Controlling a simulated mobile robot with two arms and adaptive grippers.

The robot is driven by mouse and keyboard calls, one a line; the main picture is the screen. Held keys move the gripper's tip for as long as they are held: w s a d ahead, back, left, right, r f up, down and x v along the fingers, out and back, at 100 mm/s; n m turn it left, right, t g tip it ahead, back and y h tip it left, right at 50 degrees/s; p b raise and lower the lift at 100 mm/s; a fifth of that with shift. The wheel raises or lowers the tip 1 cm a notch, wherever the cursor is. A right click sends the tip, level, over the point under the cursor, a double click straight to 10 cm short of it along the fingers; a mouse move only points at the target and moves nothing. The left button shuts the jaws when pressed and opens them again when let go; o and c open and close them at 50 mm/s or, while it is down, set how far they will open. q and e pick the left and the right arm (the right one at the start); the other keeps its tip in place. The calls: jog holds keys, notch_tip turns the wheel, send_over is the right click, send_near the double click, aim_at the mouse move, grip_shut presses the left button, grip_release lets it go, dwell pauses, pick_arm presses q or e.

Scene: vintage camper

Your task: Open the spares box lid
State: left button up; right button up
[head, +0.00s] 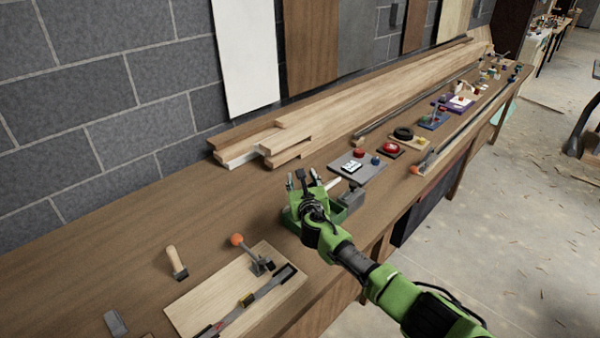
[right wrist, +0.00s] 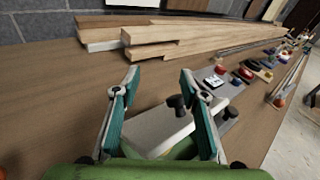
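The spares box (head: 289,217) is a green box near the front edge of the workbench, largely hidden behind my right gripper (head: 302,180) in the head view. In the right wrist view a pale grey lid (right wrist: 150,128) with a dark knob (right wrist: 177,103) lies below my right gripper (right wrist: 160,80). The gripper's two teal-padded fingers are spread apart, with the lid and knob showing between them. I see nothing held. Whether the fingers touch the knob is unclear. My left gripper is in neither view.
Stacked planks (head: 270,145) lie along the wall behind the box. A grey panel with buttons (head: 358,170) stands just beyond it. A wooden board with an orange-knobbed clamp (head: 236,240) lies to the left. A wooden-handled tool (head: 173,258) lies farther left. Bare bench separates box and planks.

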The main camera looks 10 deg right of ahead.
jog(key=shift+s+r+p, duration=0.75)
jog(key=shift+p, duration=0.35)
jog(key=shift+s+a+r+p, duration=0.1)
jog(key=shift+s+r+p, duration=0.4)
jog(key=shift+s+p, duration=0.25)
jog(key=shift+s, duration=0.2)
jog(key=shift+s+a+r+b, duration=0.2)
jog(key=shift+s+r+b, duration=0.1)
jog(key=shift+s+r, duration=0.3)
jog(key=shift+s+a+r, duration=0.25)
jog(key=shift+s+r, duration=0.55)
jog(key=shift+s, duration=0.3)
jog(key=shift+s+a+r, duration=0.25)
jog(key=shift+s+r, duration=0.55)
jog(key=shift+s, duration=0.3)
